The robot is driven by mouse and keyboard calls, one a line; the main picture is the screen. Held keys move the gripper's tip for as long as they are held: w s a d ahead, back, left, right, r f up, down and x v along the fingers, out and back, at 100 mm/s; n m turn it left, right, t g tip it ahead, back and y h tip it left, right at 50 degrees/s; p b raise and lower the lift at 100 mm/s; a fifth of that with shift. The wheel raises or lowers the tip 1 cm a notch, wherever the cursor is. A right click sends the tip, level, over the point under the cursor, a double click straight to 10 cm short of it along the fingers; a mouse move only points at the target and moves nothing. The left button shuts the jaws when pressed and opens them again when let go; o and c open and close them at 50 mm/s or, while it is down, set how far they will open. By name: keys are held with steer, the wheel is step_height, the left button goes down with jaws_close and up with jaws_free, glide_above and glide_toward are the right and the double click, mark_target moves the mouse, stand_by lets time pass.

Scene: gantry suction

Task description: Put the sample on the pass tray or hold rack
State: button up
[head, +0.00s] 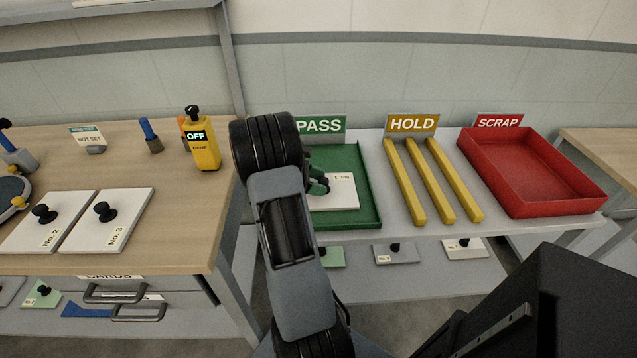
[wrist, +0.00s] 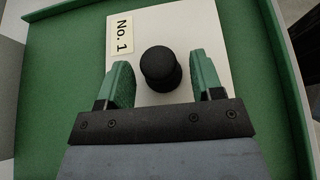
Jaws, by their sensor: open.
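The sample is a white plate with a black knob and a "No. 1" label (wrist: 148,30). It lies in the green pass tray (head: 367,203), which also fills the wrist view (wrist: 55,75). In the head view the plate (head: 345,195) is partly hidden by my arm. My gripper (wrist: 162,80) is open, with its green fingers on either side of the black knob (wrist: 160,68) and gaps between them and the knob. The hold rack (head: 428,180) has yellow rails and holds nothing on top.
A red scrap tray (head: 530,170) stands empty at right. On the wooden bench at left lie plates No. 2 (head: 45,222) and No. 3 (head: 107,222), and a yellow device reading OFF (head: 203,148). Several more knobbed plates sit on the lower shelf.

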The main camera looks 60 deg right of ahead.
steer(key=v, duration=0.7)
steer(key=shift+w+a, duration=0.1)
steer(key=shift+a, duration=0.05)
steer(key=s+a+r+m+t+y, duration=0.1)
steer(key=a+t, duration=0.3)
steer(key=a, duration=0.7)
steer(key=s+a+r+m+t+y, duration=0.1)
steer(key=a+m+t+y, duration=0.3)
steer(key=a, duration=0.7)
steer(key=s+a+r+m+t+y, duration=0.1)
steer(key=a+t, duration=0.4)
steer(key=a, duration=0.6)
steer(key=shift+s+a+r+m+y, duration=0.15)
steer(key=shift+a+r+m+y, duration=0.05)
steer(key=shift+r+m+y, duration=0.25)
steer(key=shift+s+a+r+m+y, duration=0.15)
steer(key=shift+a+r+m+y, duration=0.15)
steer(key=shift+r, duration=0.25)
steer(key=shift+d, duration=0.15)
step_height(320, 180, up, 11)
steer(key=t+p, duration=0.1)
steer(key=p, duration=0.9)
steer(key=shift+f, duration=0.2)
steer(key=shift+s+n, duration=0.1)
steer(key=shift+n, duration=0.15)
